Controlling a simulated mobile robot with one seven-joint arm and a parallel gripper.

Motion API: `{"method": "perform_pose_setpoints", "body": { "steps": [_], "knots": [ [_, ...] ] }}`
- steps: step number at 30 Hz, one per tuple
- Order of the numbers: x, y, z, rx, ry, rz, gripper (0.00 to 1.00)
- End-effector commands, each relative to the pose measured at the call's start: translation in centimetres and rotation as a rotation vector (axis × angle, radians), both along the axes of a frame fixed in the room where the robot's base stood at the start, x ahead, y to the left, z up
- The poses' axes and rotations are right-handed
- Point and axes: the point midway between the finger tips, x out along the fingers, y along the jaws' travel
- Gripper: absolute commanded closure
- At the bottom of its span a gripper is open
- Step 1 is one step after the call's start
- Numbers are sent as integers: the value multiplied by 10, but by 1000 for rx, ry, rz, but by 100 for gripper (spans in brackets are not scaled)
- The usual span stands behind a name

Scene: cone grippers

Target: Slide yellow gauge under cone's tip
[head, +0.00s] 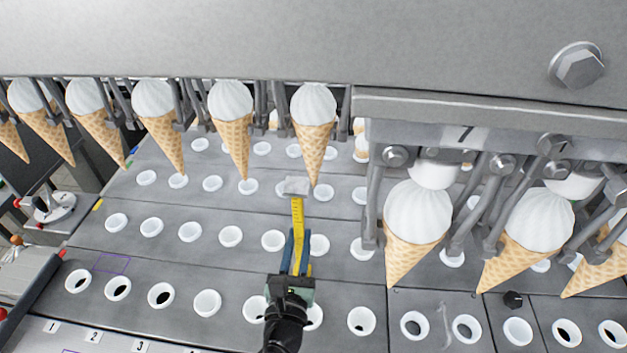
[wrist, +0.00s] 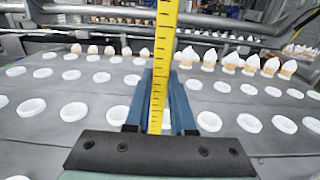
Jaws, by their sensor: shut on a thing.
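My gripper (head: 296,255) is shut on the yellow gauge (head: 297,222), a flat strip with dark scale marks and a grey block at its far end. In the wrist view the gauge (wrist: 162,75) stands up between the two blue fingers. In the head view the grey block appears just left of and about level with the tip of a hanging cone (head: 313,145). The cone is waffle-coloured with white cream and hangs point down from a grey clamp. I cannot tell the depth gap between block and tip.
More cones (head: 232,125) hang in a row to the left, and larger ones (head: 414,230) hang close by at right. The grey plate (head: 150,200) below has rows of white-rimmed holes. A heavy metal beam (head: 200,40) runs above.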

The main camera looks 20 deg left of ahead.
Motion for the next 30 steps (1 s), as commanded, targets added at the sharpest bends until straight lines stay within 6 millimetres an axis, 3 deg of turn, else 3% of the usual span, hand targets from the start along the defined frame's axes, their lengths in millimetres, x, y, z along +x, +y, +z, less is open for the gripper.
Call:
{"method": "perform_pose_setpoints", "body": {
  "steps": [18, 30],
  "knots": [
    [-6, 24, 2, 1, -2, 1, 100],
    [-7, 27, 2, 1, -2, 0, 100]
  ]
}}
